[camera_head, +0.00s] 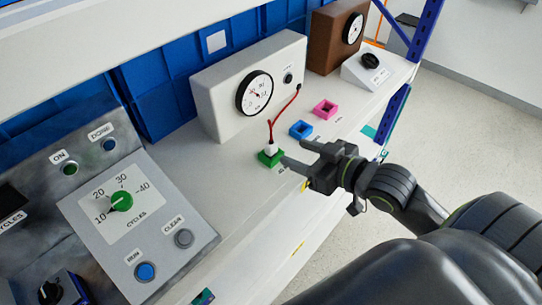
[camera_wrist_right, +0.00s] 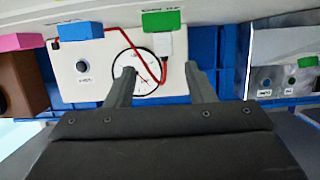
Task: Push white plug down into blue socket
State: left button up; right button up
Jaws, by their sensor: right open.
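The white plug (camera_head: 270,149) stands at the green socket (camera_head: 270,158), with a red cord running from it to the white meter box. The plug also shows in the right wrist view (camera_wrist_right: 174,45), against the green socket (camera_wrist_right: 161,22). The blue socket (camera_head: 301,130) looks empty, a little behind and right of the green one; it shows in the wrist view too (camera_wrist_right: 82,31). My right gripper (camera_head: 295,153) is open and empty, its fingers pointing toward the plug from the right. In the wrist view the plug lies beyond the gap between the fingertips (camera_wrist_right: 158,70). My left gripper is not in view.
A pink socket (camera_head: 325,109) lies beyond the blue one. The white meter box (camera_head: 222,96) stands behind the sockets, a brown box (camera_head: 327,38) farther right. A control panel (camera_head: 135,215) with a green knob is at left. The bench front edge is near my right arm.

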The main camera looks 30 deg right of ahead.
aim_at(274, 147)
jog(key=x, duration=0.4)
jog(key=shift+w+b, duration=0.15)
jog(key=shift+b, duration=0.2)
jog(key=shift+a+p+x, duration=0.2)
jog(key=shift+p+x, duration=0.1)
jog(key=shift+x, duration=1)
jog(key=shift+a+p+x, duration=0.15)
jog(key=shift+p+x, duration=0.15)
jog(key=shift+x, duration=0.95)
jog(key=shift+w+a+f, duration=0.1)
jog(key=shift+w+f, duration=0.1)
jog(key=shift+w, duration=0.15)
jog(key=shift+c, duration=0.4)
grip_shut()
